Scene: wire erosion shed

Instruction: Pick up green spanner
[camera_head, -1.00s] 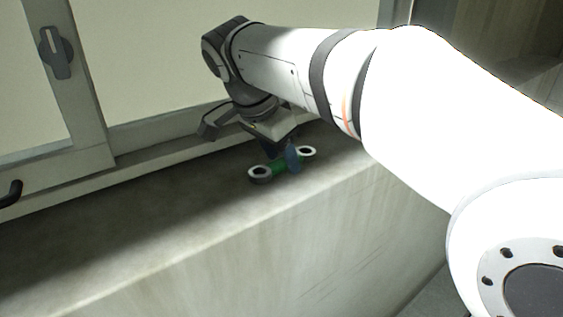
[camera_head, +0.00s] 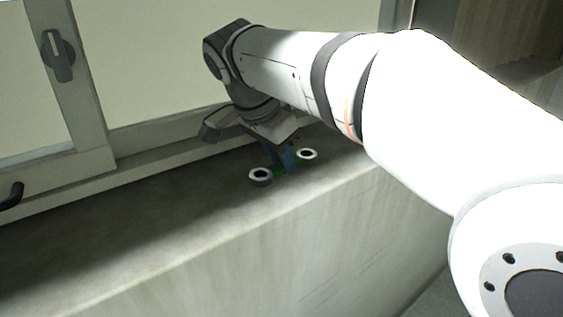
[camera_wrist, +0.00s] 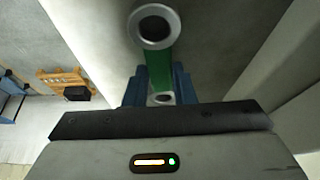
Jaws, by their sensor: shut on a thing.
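The green spanner (camera_head: 278,171) has a green shaft and a pale ring with a dark hole at each end. In the head view it is at the ledge, below my gripper (camera_head: 286,160). My gripper is shut on the spanner's green shaft, between the two rings. In the wrist view the spanner (camera_wrist: 158,66) runs between the blue fingers (camera_wrist: 158,88), one ring far and one near. The fingers hide part of the shaft. I cannot tell whether the spanner touches the ledge.
The pale stone ledge (camera_head: 130,230) runs along a framed window or door (camera_head: 90,155) with a dark knob (camera_head: 57,54) and a black handle (camera_head: 12,195). The ledge's left part is bare. The wrist view shows a wooden rack (camera_wrist: 62,82) on the floor, far off.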

